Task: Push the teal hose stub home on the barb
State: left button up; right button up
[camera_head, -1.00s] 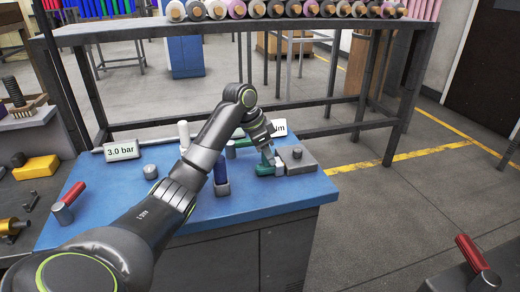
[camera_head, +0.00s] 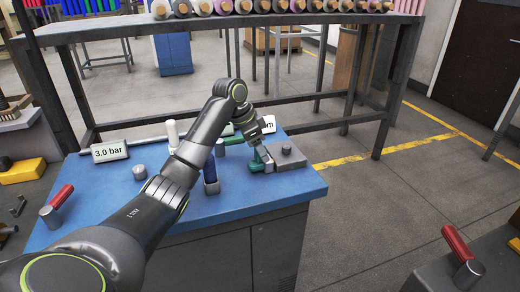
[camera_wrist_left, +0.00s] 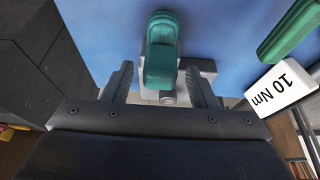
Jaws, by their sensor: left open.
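The teal hose stub (camera_head: 257,160) is by the grey metal block (camera_head: 287,157) near the right end of the blue bench. In the left wrist view the teal stub (camera_wrist_left: 161,50) lies between the fingers, with grey metal (camera_wrist_left: 190,66) beside and below it. The barb itself cannot be made out. My left gripper (camera_head: 264,146) is at the stub from above. Its two fingers (camera_wrist_left: 160,85) are spread, one on each side of the stub, with gaps visible. My right gripper is not in view.
The blue bench top (camera_head: 110,190) carries a "3.0 bar" sign (camera_head: 110,151), a white cylinder (camera_head: 172,134), a dark blue cylinder (camera_head: 211,182) and a red-handled part (camera_head: 57,204). A metal rack (camera_head: 225,23) stands behind.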

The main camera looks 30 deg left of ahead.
pick_arm(q)
jog(key=v, duration=0.8)
notch_tip(320, 180, up, 8)
jog(key=p, duration=0.6)
send_over(249, 162)
jog(key=s+a, duration=0.2)
jog(key=s, duration=0.1)
jog(key=shift+w, duration=0.15)
